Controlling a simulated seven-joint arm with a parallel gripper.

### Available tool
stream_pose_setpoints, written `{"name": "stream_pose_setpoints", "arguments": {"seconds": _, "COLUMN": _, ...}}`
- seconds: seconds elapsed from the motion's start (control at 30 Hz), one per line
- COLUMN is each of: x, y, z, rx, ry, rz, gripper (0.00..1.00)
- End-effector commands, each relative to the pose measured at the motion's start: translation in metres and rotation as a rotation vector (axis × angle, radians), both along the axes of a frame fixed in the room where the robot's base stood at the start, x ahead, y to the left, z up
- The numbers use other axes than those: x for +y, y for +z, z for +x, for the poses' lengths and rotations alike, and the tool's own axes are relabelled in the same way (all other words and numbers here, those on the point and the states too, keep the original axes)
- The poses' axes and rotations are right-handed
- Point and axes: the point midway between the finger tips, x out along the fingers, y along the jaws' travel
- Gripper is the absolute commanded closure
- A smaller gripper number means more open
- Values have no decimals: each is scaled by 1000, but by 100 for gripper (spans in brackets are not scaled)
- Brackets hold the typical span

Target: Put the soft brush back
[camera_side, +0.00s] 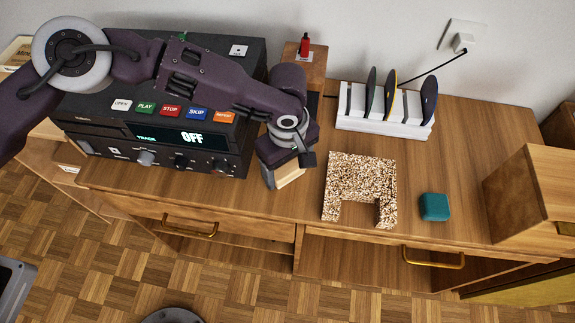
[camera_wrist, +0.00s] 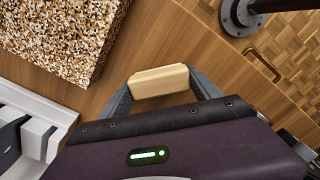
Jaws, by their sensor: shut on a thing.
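The soft brush shows as a pale wooden block in the wrist view (camera_wrist: 158,81), held between the two grey fingers of my gripper (camera_wrist: 160,88). In the side view my gripper (camera_side: 287,170) points down just right of the black player, over the front part of the desk. The pale brush body (camera_side: 290,177) shows below it. The bristles are hidden in both views. I cannot tell whether the brush touches the desk. A speckled block with a notch in its front (camera_side: 360,172) lies to the right of my gripper.
The black player (camera_side: 238,145) with coloured buttons stands at left. A white rack (camera_side: 382,124) with several discs stands behind the speckled block. A teal block (camera_side: 434,207) sits at right, near a wooden box (camera_side: 535,190). A red-topped thing (camera_side: 305,46) stands at the back. The desk between is clear.

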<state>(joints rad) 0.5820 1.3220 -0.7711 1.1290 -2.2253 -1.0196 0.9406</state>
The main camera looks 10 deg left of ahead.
Motion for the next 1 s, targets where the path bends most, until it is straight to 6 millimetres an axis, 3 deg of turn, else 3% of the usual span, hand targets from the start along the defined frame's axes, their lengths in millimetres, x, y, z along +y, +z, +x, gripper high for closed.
{"name": "stream_pose_setpoints", "arguments": {"seconds": 0.07, "x": 0, "y": -2, "z": 0, "rx": 0, "ry": 0, "rz": 0, "gripper": 72}}
{"name": "stream_pose_setpoints", "arguments": {"seconds": 0.1, "x": 0, "y": -2, "z": 0, "rx": 0, "ry": 0, "rz": 0, "gripper": 24}}
{"name": "stream_pose_setpoints", "arguments": {"seconds": 0.2, "x": 0, "y": -2, "z": 0, "rx": 0, "ry": 0, "rz": 0, "gripper": 6}}
{"name": "stream_pose_setpoints", "arguments": {"seconds": 0.57, "x": 0, "y": 5, "z": 0, "rx": 0, "ry": 0, "rz": -1, "gripper": 6}}
{"name": "stream_pose_setpoints", "arguments": {"seconds": 0.9, "x": 0, "y": 91, "z": 0, "rx": -1, "ry": 0, "rz": -1, "gripper": 6}}
{"name": "stream_pose_setpoints", "arguments": {"seconds": 1.0, "x": 0, "y": 108, "z": 0, "rx": 0, "ry": 1, "rz": -1, "gripper": 6}}
